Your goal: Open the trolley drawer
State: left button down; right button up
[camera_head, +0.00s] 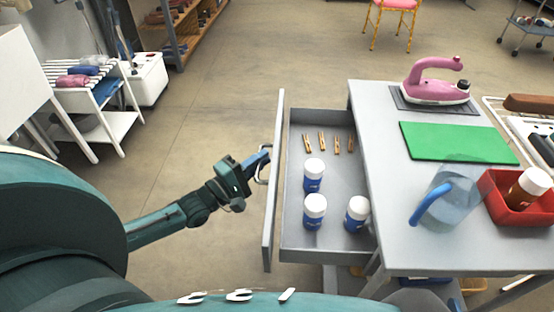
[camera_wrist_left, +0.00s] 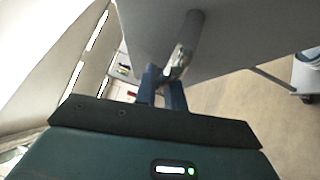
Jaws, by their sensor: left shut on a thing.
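The grey trolley drawer (camera_head: 327,240) stands pulled out to the left of the grey trolley (camera_head: 385,180) in the head view. Its inside shows, with several wooden clothes pegs (camera_head: 322,141) and three white-capped blue bottles (camera_head: 314,212). My left gripper (camera_head: 262,160) is at the outer side of the drawer front (camera_head: 271,215), shut on the metal handle (camera_head: 261,179). In the left wrist view the fingers (camera_wrist_left: 163,90) close around the bar handle (camera_wrist_left: 183,48). My right gripper is not in view.
On the trolley top are a pink iron (camera_head: 436,82), a green mat (camera_head: 458,142), a clear jug (camera_head: 446,200) and a red tray (camera_head: 507,209). A white shelf unit (camera_head: 110,118) stands at the left. The floor left of the drawer is clear.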

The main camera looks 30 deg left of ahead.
pick_arm(q)
jog(key=shift+s+a, duration=0.2)
jog(key=shift+a, duration=0.25)
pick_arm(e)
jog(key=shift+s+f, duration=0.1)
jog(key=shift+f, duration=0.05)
pick_arm(q)
jog(key=c, duration=1.8)
grip_release()
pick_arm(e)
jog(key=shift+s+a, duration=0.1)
pick_arm(q)
jog(key=shift+o, duration=0.2)
jog(key=shift+s, duration=0.1)
jog(key=p+v, duration=0.1)
jog(key=v, duration=1.2)
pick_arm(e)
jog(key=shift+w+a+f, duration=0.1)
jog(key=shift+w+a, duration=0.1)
